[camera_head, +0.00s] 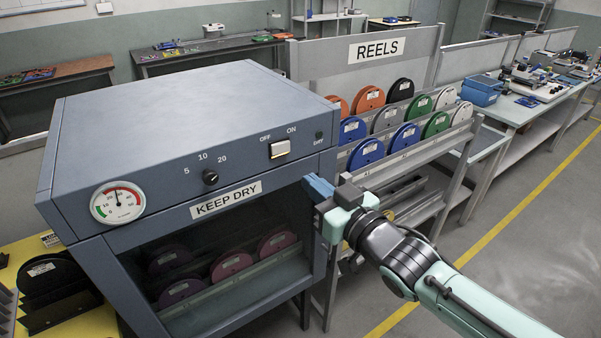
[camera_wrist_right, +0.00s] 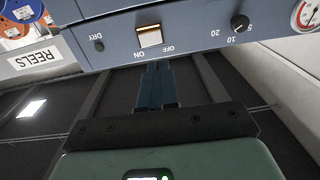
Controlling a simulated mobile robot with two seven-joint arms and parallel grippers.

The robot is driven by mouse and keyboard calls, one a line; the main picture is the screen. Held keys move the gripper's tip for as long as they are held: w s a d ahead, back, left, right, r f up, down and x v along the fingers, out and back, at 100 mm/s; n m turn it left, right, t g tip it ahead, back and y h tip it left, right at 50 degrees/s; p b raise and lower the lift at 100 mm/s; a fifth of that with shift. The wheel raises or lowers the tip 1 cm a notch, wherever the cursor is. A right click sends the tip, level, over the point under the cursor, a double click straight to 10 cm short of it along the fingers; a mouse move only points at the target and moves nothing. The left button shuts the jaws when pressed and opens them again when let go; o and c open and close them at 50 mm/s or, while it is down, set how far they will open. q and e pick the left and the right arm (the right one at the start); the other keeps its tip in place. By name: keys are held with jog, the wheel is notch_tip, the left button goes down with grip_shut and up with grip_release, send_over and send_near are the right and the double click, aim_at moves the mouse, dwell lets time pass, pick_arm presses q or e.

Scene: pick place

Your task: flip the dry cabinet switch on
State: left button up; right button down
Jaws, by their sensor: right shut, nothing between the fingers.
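The blue-grey dry cabinet (camera_head: 190,130) stands at the left in the head view, with a "KEEP DRY" label on its front. Its white rocker switch (camera_head: 279,149) sits on the front panel between the OFF and ON marks. The switch also shows, upside down, in the wrist view (camera_wrist_right: 150,37). I cannot tell which way the rocker is tipped. My right gripper (camera_head: 318,187) is shut and empty, its blue fingers in front of the cabinet, below and right of the switch. In the wrist view its fingertips (camera_wrist_right: 155,66) point toward the switch, apparently apart from it. My left gripper is not in view.
A dial gauge (camera_head: 117,202) and a black knob (camera_head: 210,177) are on the same panel, with a small dark DRY indicator (camera_head: 319,136) right of the switch. A rack of coloured reels (camera_head: 365,153) stands right of the cabinet. Open floor (camera_head: 530,240) lies at the right.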

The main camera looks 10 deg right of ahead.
jog(key=v, duration=0.3)
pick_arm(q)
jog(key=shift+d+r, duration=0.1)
pick_arm(e)
jog(key=shift+f, duration=0.1)
